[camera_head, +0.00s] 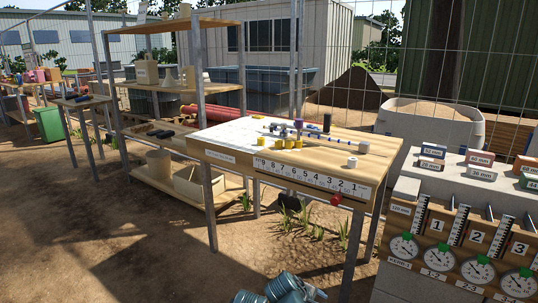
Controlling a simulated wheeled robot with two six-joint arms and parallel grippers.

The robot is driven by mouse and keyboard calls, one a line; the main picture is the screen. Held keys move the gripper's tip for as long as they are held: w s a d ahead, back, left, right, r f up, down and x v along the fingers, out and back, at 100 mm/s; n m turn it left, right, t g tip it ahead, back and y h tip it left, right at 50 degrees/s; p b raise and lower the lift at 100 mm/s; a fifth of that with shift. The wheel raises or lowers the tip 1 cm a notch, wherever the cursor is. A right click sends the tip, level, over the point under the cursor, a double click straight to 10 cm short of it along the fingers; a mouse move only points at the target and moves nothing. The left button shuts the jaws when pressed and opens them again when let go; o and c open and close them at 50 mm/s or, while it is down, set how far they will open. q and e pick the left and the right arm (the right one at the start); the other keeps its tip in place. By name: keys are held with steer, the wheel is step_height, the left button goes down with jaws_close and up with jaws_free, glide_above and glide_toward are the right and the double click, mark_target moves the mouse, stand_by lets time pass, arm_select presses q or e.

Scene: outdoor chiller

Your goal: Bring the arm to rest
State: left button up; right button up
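A wooden table (345,142) stands at the centre, with a white strip numbered from 9 down to 1 (310,178) along its front edge. A thin bluish beam-like arm (335,139) lies across or just above the tabletop; I cannot tell which. A purple piece (298,125) stands near its middle. Several yellow pieces (278,143) sit around it, and a white cylinder (352,162) stands near the right end. Teal rounded parts show at the bottom edge; I cannot tell whether they are mine. Neither gripper is in view.
At the right, a grey block stand (405,190) carries numbered dials (405,246) and small labelled blocks (433,151). A wooden shelf unit (158,90) stands behind left, and a green bin (49,123) farther left. A wire fence runs behind. Bare ground lies front left.

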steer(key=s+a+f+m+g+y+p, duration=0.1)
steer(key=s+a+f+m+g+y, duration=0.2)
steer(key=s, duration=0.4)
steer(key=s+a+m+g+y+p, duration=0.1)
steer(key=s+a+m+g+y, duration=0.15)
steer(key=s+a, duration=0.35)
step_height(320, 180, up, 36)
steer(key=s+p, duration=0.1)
steer(key=p, duration=3.5)
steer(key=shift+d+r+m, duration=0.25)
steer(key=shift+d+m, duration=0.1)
